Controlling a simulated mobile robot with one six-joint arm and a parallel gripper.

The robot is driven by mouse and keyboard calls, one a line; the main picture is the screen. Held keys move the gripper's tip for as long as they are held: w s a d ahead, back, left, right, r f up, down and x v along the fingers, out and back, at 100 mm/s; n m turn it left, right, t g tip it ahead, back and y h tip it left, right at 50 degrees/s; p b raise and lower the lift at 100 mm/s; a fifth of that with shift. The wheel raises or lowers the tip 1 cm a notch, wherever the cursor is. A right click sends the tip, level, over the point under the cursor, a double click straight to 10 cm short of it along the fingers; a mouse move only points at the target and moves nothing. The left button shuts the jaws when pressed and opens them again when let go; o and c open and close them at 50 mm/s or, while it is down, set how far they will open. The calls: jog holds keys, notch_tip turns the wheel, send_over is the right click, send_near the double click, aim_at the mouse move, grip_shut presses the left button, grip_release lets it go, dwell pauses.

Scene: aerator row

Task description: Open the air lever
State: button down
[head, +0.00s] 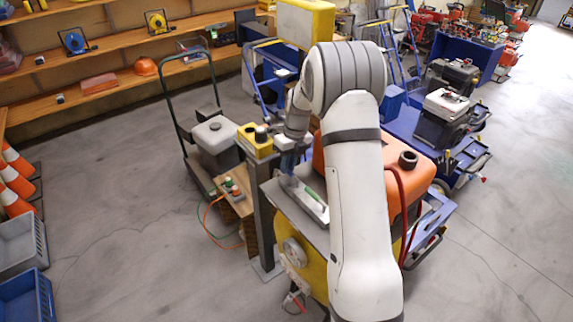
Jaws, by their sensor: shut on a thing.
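My arm reaches over an orange machine with a yellow front, and its wrist bends down on the machine's left side. My gripper (290,178) is small and partly hidden by the wrist. It points down at the grey top plate and is shut on a small part there, which looks like the air lever. A green strip on a pale block (312,200) lies just right of the gripper. I cannot tell whether it belongs to the lever. The lever's angle is too small to make out.
A dark post with a yellow box (254,141) stands close left of the gripper. A wooden stand with buttons (235,190) is beside it. A hand truck (190,105), orange cones (17,178) and crates (28,297) are further left.

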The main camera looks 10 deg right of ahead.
dwell(0.4)
jog(key=c, duration=1.4)
grip_release()
notch_tip(320, 180, up, 8)
jog(key=d+b, duration=0.1)
jog(key=shift+w+d+f, duration=0.15)
jog(key=shift+w+d, duration=0.1)
jog(key=shift+w, duration=0.05)
